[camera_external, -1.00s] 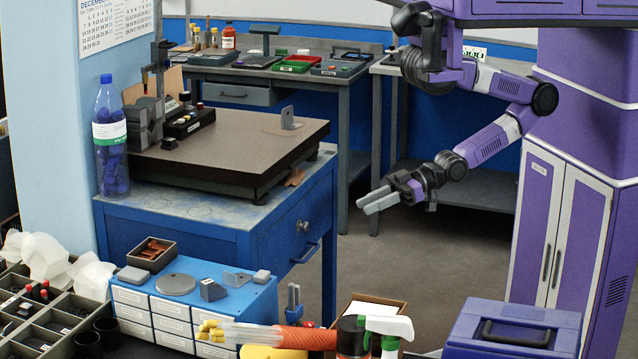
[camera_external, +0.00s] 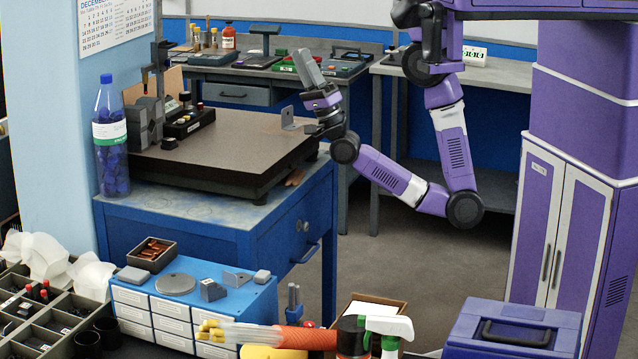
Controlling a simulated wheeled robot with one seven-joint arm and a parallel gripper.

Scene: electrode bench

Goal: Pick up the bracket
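A small grey L-shaped bracket (camera_external: 288,118) stands on the dark surface plate (camera_external: 215,148), near its back right edge. A similar grey angled piece (camera_external: 237,277) lies on top of the blue drawer box in the foreground; I cannot tell which one the task means.
A black block holder (camera_external: 187,122) and a grey vise-like fixture (camera_external: 145,122) stand at the plate's left. The back bench (camera_external: 270,72) holds trays behind my gripper. The middle of the plate is clear.

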